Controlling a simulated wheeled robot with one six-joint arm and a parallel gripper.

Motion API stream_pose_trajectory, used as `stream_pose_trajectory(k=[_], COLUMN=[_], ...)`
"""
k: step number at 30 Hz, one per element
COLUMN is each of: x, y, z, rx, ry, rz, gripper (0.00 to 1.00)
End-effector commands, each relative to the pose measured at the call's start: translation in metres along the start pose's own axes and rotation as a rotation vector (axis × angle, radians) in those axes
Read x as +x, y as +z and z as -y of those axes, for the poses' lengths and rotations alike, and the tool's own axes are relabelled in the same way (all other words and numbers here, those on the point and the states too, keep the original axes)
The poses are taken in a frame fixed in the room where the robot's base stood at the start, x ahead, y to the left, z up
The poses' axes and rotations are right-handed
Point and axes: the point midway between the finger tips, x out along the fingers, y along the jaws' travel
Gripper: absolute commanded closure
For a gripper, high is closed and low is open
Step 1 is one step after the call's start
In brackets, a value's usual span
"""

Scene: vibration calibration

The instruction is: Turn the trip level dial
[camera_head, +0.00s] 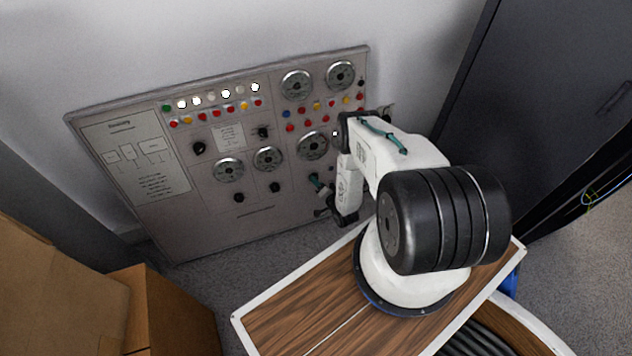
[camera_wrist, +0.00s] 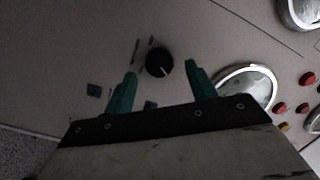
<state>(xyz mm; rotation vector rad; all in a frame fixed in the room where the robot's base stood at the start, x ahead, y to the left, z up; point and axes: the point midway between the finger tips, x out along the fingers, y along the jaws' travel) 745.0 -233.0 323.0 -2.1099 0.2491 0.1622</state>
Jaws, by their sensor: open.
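In the wrist view a round black dial (camera_wrist: 159,62) with a white pointer mark sits on the grey panel face. My gripper (camera_wrist: 161,70) is open, with one green finger to each side of the dial. The fingers look apart from the dial; the depth left to the panel is hard to tell. In the head view my gripper (camera_head: 319,184) is at the lower right of the panel (camera_head: 215,225), and the arm hides this spot. The small label beside the dial is too blurred to read.
Other black knobs (camera_head: 239,198) sit to the left, under round gauges (camera_head: 229,170). Coloured buttons and lamps (camera_head: 217,113) line the upper panel. Cardboard boxes (camera_head: 165,310) stand at lower left. A dark cabinet (camera_head: 545,90) stands at right.

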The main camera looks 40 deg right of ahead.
Motion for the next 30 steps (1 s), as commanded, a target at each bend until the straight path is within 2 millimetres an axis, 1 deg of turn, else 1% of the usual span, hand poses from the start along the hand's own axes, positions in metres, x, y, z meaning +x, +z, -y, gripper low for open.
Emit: stream_pose_trajectory(k=[1,6,10,14,21,23,25,28,30], x=[-0.010,-0.037,-0.048,-0.051,-0.051,-0.048,-0.044,-0.043,-0.042], y=[-0.001,-0.001,-0.001,-0.001,0.001,0.004,0.012,0.015,0.016], z=[-0.001,0.000,0.001,0.002,0.002,0.007,0.016,0.020,0.022], rx=[0.003,0.002,0.000,-0.001,-0.001,-0.005,-0.018,-0.177,-0.332], ry=[0.003,0.001,0.000,-0.003,-0.004,-0.012,-0.016,0.000,0.013], rz=[-0.001,-0.001,-0.002,-0.002,0.001,0.010,0.024,0.018,0.012], gripper=[0.44,0.44,0.44,0.44,0.43,0.43,0.43,0.43,0.43])
